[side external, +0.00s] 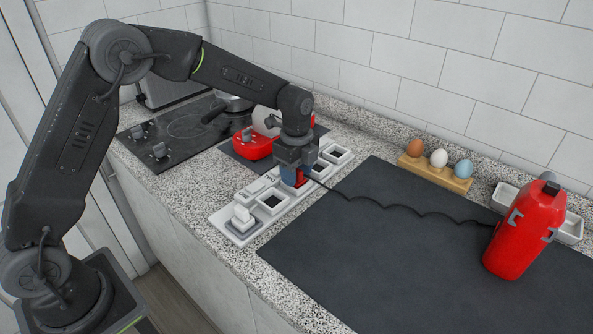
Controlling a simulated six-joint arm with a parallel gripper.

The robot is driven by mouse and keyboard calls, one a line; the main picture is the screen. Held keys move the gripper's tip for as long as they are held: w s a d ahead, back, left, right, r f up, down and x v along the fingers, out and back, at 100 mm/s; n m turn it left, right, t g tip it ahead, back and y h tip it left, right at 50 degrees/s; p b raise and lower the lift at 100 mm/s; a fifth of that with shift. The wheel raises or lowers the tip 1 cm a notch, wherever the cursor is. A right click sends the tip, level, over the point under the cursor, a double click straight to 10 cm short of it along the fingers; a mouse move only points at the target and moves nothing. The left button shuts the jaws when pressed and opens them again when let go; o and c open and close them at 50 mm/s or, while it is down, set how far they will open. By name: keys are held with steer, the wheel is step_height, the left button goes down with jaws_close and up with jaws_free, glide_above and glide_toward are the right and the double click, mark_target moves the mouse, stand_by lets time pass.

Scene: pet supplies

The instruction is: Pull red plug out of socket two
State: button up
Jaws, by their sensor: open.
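A white socket strip (256,224) lies along the counter, with several square sockets in a row. The red plug (302,178) sits at the strip near its middle, mostly hidden by my gripper (294,179). My gripper points down over the plug, with its jaws open around or beside it; I cannot tell if they touch it. A black cord (400,209) runs from the plug area to a red bottle-shaped appliance (525,232) at the right. Socket numbers are too small to read.
A black cooktop (172,139) and a red appliance (252,146) are behind left. A wooden egg holder (436,177) and white dishes (507,196) stand near the wall. The dark mat (350,265) is mostly clear.

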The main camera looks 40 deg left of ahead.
jaws_close()
steer(key=shift+r, duration=2.3)
